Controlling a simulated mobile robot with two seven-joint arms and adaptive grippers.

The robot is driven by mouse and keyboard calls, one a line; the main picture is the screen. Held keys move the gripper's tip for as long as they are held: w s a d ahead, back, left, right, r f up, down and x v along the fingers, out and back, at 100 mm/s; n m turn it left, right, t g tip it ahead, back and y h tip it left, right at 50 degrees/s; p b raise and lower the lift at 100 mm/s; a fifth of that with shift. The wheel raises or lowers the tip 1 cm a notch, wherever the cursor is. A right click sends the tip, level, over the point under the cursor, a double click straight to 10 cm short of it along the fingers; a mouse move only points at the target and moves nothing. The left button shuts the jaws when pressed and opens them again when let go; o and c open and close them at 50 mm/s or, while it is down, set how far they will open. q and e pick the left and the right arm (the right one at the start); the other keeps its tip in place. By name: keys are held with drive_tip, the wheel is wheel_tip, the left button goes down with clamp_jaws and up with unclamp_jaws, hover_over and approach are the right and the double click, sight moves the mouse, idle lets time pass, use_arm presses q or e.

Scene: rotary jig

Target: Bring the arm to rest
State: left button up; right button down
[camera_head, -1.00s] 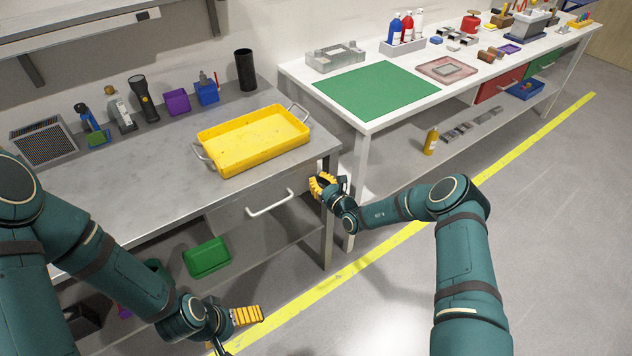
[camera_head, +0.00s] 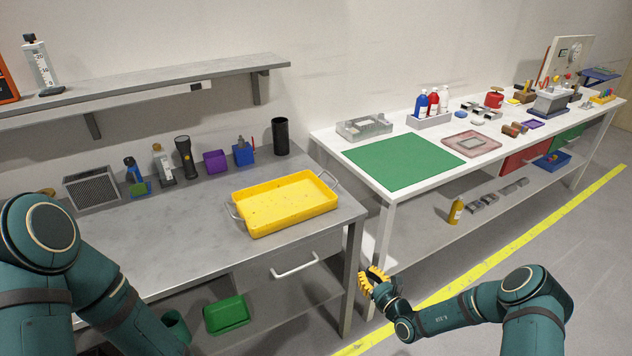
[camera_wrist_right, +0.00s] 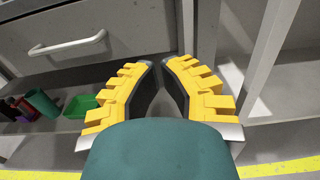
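My right gripper (camera_head: 373,282) has yellow ridged fingers and hangs empty in front of the right front leg of the grey bench. In the right wrist view its two fingers (camera_wrist_right: 160,68) stand apart with a gap between their dark pads, and nothing is between them. My right arm (camera_head: 455,318) comes in from the lower right, bent at the elbow. My left arm (camera_head: 100,290) shows at the lower left and runs out of the bottom edge, so my left gripper is hidden from view.
The grey bench (camera_head: 150,240) holds a yellow tray (camera_head: 285,205); its drawer handle (camera_head: 294,265) is close to the right gripper. A white table (camera_head: 372,196) with a green mat (camera_head: 403,162) stands to the right. The floor (camera_head: 590,255) on the right is open.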

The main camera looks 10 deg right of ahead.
drive_tip(key=s+a+f+n+g+y, duration=0.1)
drive_tip(key=s+a+n+g+y, duration=0.5)
drive_tip(key=s+a+n+g, duration=1)
drive_tip(key=s+r+n+h, duration=0.2)
drive_tip(key=s+n+h, duration=0.6)
drive_tip(key=s+n, duration=0.5)
drive_tip(key=shift+d+n+t, duration=0.3)
drive_tip(key=shift+d+n, duration=0.15)
drive_tip(key=shift+n, duration=0.25)
drive_tip(key=shift+s, duration=0.1)
